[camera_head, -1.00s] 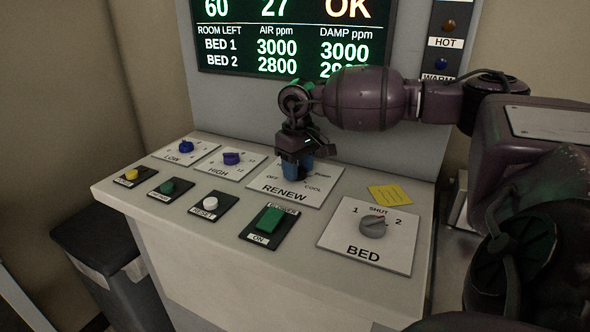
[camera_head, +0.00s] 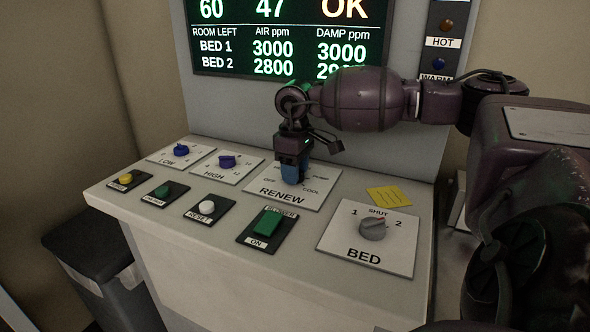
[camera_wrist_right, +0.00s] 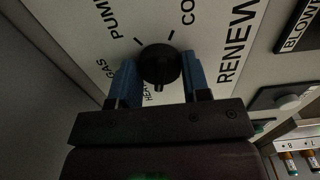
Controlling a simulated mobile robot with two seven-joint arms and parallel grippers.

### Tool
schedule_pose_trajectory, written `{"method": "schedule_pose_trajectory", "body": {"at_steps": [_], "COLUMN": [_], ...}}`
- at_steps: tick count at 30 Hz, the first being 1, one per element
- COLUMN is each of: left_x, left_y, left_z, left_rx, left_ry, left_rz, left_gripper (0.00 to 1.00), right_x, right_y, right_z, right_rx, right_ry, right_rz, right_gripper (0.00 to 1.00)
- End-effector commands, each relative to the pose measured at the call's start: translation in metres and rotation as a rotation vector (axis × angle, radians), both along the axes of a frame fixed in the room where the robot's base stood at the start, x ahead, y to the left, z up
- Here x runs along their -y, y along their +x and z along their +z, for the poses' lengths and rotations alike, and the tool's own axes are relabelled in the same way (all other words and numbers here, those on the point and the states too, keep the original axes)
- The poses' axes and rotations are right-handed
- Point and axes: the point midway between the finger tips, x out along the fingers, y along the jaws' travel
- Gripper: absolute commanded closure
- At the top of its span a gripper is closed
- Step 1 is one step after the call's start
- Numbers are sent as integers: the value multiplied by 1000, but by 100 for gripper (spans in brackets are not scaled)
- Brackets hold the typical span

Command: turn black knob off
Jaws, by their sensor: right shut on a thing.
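The black knob (camera_wrist_right: 160,66) is round and sits on the white RENEW plate (camera_wrist_right: 75,50). The plate's marks include PUMP, GAS, HEAT and COOL in the right wrist view, and OFF shows in the head view. My right gripper (camera_wrist_right: 158,80) has its blue fingers on either side of the knob, shut on it. In the head view my right gripper (camera_head: 293,175) points down onto the RENEW plate (camera_head: 275,192) and hides the knob. The knob's pointer cannot be read clearly. My left gripper is not in view.
A grey BED knob (camera_head: 373,228) is at the right, with a yellow note (camera_head: 389,196) behind it. A green switch (camera_head: 267,222), a white button (camera_head: 207,205) and blue knobs (camera_head: 227,161) are nearby. A display (camera_head: 290,40) stands behind the panel.

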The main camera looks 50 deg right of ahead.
Motion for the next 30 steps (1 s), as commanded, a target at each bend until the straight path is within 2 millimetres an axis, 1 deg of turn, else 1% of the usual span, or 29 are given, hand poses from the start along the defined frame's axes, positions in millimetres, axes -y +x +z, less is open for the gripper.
{"method": "schedule_pose_trajectory", "body": {"at_steps": [2,3,7,8,16,20,23,30], "left_x": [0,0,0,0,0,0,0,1], "left_y": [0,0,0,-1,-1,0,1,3], "left_z": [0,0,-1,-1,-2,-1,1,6], "left_rx": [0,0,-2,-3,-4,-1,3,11], "left_ry": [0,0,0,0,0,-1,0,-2], "left_rz": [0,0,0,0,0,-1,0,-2], "left_gripper": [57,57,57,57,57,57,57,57], "right_x": [0,0,0,0,0,0,0,0], "right_y": [0,0,0,0,0,1,0,1], "right_z": [1,1,1,1,1,10,25,69], "right_rx": [2,2,1,1,1,3,4,7], "right_ry": [0,0,-1,-1,0,0,-1,0], "right_rz": [-1,-1,-1,-1,-1,-2,-2,-1], "right_gripper": [80,54,34,31,31,31,31,31]}}
